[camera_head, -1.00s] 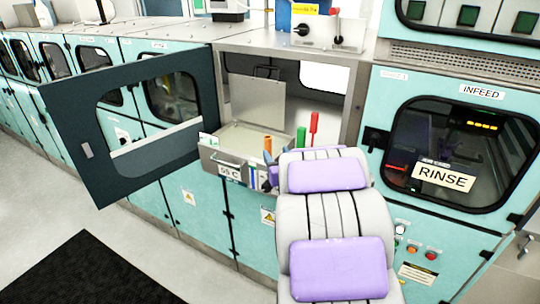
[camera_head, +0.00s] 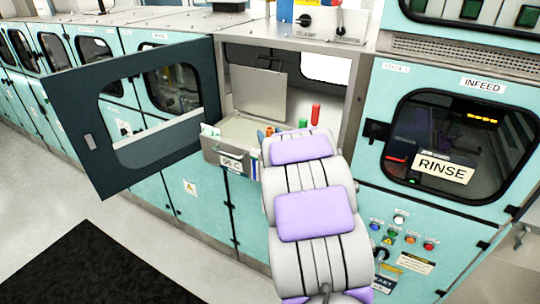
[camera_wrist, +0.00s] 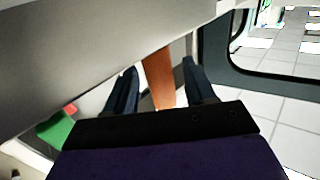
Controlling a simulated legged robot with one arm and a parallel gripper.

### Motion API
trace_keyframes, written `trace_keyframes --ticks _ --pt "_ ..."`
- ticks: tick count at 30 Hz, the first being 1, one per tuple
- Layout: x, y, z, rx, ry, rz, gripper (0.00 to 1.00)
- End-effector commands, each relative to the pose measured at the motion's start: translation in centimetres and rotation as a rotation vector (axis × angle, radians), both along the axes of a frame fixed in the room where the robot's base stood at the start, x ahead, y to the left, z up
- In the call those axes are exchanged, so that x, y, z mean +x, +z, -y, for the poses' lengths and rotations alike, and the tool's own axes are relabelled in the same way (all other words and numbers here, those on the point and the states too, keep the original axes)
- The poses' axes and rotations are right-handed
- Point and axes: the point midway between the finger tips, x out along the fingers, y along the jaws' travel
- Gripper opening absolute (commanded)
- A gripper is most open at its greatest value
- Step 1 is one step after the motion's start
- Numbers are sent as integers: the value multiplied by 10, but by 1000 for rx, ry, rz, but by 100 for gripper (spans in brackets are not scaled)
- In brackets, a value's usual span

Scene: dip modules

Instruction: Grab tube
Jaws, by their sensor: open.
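In the wrist view an orange tube (camera_wrist: 158,80) stands between the two dark blue fingers of my gripper (camera_wrist: 159,68). The fingers are open, with a gap visible on each side of the tube. A green tube (camera_wrist: 57,130) lies to the left, outside the fingers. In the head view the orange tube (camera_head: 269,131) shows only its top beside a blue finger, at the open steel bath (camera_head: 212,150). The green tube (camera_head: 303,123) and a red tube (camera_head: 315,114) stand further right. My arm hides most of the gripper and the lower tubes.
The bath sits in a cabinet bay, with its lid (camera_head: 258,94) raised behind. A dark windowed door (camera_head: 90,145) stands open at the left. A closed RINSE cabinet (camera_head: 440,168) is at the right. Floor and a black mat (camera_head: 90,265) are clear at lower left.

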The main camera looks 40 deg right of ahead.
Motion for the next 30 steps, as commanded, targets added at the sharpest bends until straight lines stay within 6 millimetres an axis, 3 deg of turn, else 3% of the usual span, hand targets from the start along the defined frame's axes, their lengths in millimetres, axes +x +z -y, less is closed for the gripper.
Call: trace_keyframes --ticks 7,24,30 --pt "2 -1 2 1 0 -1 54" --pt "2 -1 2 1 0 -1 0" --pt "2 -1 2 1 0 -1 0"
